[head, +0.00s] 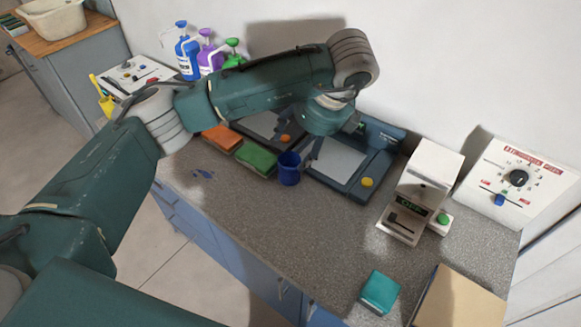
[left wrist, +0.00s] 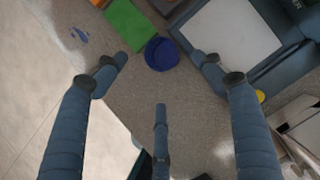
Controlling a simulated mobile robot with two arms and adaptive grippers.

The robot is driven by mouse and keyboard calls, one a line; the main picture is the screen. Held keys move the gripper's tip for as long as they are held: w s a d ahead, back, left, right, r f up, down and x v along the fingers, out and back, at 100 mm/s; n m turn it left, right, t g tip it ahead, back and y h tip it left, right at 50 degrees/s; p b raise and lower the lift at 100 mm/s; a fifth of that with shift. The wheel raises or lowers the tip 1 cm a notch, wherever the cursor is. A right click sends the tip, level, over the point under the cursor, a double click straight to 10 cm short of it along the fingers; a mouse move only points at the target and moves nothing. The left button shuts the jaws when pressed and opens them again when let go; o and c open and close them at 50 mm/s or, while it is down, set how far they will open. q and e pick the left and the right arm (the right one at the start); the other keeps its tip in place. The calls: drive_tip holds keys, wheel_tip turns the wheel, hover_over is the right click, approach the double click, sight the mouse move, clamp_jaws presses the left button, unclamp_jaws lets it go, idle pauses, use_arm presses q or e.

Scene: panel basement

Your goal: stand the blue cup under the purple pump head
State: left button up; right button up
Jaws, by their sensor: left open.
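The blue cup (head: 289,168) stands upright on the grey speckled worktop, beside the green sponge. The purple pump head (head: 205,33) tops a purple bottle (head: 209,58) at the back left, between a blue and a green pump bottle. My left gripper (left wrist: 163,78) is open and empty, with the cup apart from its fingers. In the head view the left wrist mostly hides this gripper. My right gripper is in neither view.
A green sponge (head: 256,157) and an orange one (head: 222,137) lie left of the cup. A dark tray-like device (head: 368,195) lies right of it. A white device (head: 413,205) and a teal block (head: 379,291) stand further right. The front middle of the worktop is clear.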

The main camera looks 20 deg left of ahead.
use_arm(q)
approach(291, 159)
drive_tip(key=s+f, duration=0.1)
drive_tip(key=s, duration=0.1)
drive_tip(key=p+x, duration=0.1)
drive_tip(key=x, duration=0.1)
drive_tip(key=p+x, duration=0.2)
drive_tip(key=x, duration=0.1)
drive_tip(key=shift+a+f, duration=0.1)
drive_tip(key=shift+a, duration=0.3)
drive_tip(key=shift+f, duration=0.2)
drive_tip(key=c, duration=1.3)
drive_tip(key=shift+r, duration=0.15)
